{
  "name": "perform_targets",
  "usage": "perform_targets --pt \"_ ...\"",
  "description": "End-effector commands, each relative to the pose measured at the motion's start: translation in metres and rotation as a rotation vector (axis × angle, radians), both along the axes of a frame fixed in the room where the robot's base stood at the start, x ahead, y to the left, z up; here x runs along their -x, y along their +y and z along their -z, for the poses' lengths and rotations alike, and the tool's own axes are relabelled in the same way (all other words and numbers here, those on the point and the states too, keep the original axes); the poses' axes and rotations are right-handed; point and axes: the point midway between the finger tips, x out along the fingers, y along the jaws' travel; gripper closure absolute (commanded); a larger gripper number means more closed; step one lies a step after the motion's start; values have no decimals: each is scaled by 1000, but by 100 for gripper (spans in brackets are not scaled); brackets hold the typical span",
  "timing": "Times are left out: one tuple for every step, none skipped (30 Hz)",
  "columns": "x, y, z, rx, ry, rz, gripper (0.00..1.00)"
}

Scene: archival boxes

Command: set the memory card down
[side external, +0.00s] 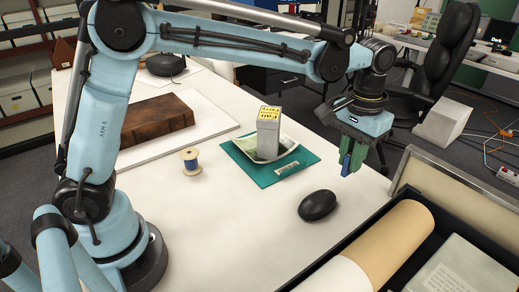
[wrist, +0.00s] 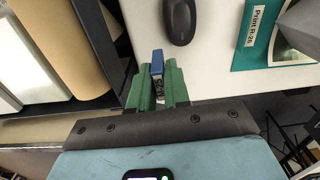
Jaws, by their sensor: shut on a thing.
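The memory card (wrist: 157,63) is a small blue piece with a pale, dark-marked label. In the wrist view it stands up between the green fingers of my gripper (wrist: 157,84), and its blue end sticks out past them. My gripper is shut on it. In the side external view my gripper (side external: 352,158) points down near the right edge of the white table (side external: 235,225). The fingers look raised above the tabletop, but the exact gap cannot be told.
A black computer mouse (side external: 317,205) lies in front of my gripper. An open box with rolled paper (side external: 385,240) fills the front right. The table's front middle is clear.

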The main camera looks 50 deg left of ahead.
Motion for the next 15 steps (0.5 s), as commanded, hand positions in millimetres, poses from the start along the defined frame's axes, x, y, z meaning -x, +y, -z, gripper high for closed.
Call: perform_targets --pt "15 -10 -6 0 0 9 100" --pt "24 -15 -9 0 0 9 100" --pt "37 -22 -14 0 0 10 100" --pt "47 -27 -16 0 0 12 100" --pt "57 -31 -19 0 0 11 100" --pt "70 -36 -22 0 0 12 100" --pt "80 -40 -25 0 0 14 100" --pt "90 -43 -27 0 0 13 100" --pt "103 -47 -29 0 0 14 100" --pt "113 -49 -30 0 0 16 100" --pt "123 -51 -32 0 0 15 100" --pt "136 -54 -33 0 0 16 100" --pt "146 -55 -34 0 0 17 100" --pt "156 -56 -34 0 0 17 100" --pt "168 -57 -35 0 0 18 100"
